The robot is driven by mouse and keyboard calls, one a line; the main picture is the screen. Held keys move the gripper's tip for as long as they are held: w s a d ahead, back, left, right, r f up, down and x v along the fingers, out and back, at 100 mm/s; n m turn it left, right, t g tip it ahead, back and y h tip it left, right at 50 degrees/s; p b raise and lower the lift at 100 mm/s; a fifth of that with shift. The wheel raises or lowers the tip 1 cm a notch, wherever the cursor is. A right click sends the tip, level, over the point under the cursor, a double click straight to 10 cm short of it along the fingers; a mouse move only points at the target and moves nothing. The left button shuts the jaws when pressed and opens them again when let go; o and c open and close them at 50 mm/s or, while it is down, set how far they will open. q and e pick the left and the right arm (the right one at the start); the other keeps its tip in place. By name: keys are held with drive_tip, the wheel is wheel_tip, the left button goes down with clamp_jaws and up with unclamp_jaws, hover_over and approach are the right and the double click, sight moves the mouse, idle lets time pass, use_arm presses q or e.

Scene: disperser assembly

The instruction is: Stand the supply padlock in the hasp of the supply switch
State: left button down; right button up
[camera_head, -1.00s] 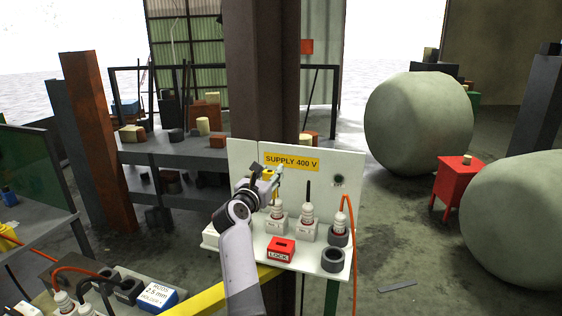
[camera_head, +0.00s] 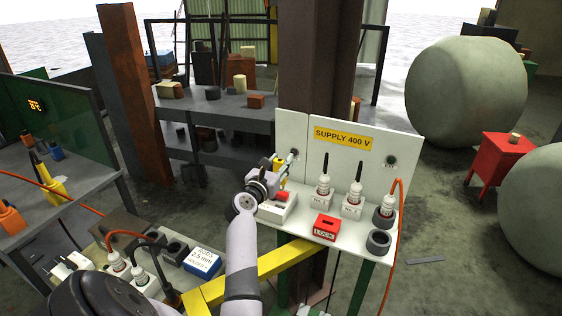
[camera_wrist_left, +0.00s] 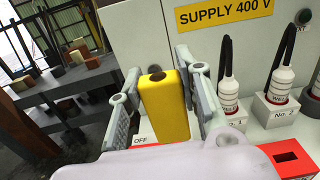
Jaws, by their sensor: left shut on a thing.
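My left gripper (camera_head: 282,168) is shut on the yellow padlock (camera_wrist_left: 165,108), which stands upright between the fingers with a dark round spot on its top. In the head view the padlock (camera_head: 277,162) is small and partly covered by the gripper. It is above the supply switch (camera_head: 272,214), a white block with a red part (camera_head: 283,196) at the panel's left end. In the wrist view the switch's OFF label (camera_wrist_left: 141,138) shows below and behind the padlock. The hasp cannot be made out, nor whether the padlock touches it. My right gripper is not in view.
The white panel (camera_head: 296,135) with the SUPPLY 400 V sign (camera_head: 343,135) rises behind. To the right on the shelf are a red LOCK holder (camera_head: 326,226) with an empty-looking slot, welding plugs (camera_head: 353,204) in numbered holders, and a dark ring (camera_head: 378,241).

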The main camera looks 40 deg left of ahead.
use_arm(q)
drive_tip(key=shift+f+b, duration=0.55)
wheel_tip(320, 180, down, 3)
drive_tip(key=b, duration=0.2)
drive_tip(key=shift+f+b, duration=0.2)
drive_tip(key=shift+b, duration=0.1)
drive_tip(key=shift+f+b, duration=0.4)
drive_tip(key=shift+f, duration=0.2)
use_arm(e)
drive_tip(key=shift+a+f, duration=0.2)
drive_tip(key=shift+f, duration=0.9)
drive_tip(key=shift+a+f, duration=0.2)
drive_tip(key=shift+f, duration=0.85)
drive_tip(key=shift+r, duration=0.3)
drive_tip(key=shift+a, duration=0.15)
use_arm(q)
drive_tip(key=shift+p, duration=0.35)
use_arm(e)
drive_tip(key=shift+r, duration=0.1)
use_arm(q)
drive_tip(key=shift+p, duration=0.35)
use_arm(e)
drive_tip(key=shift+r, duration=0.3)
use_arm(q)
drive_tip(key=shift+f+b, duration=1.75)
drive_tip(key=shift+f, duration=0.5)
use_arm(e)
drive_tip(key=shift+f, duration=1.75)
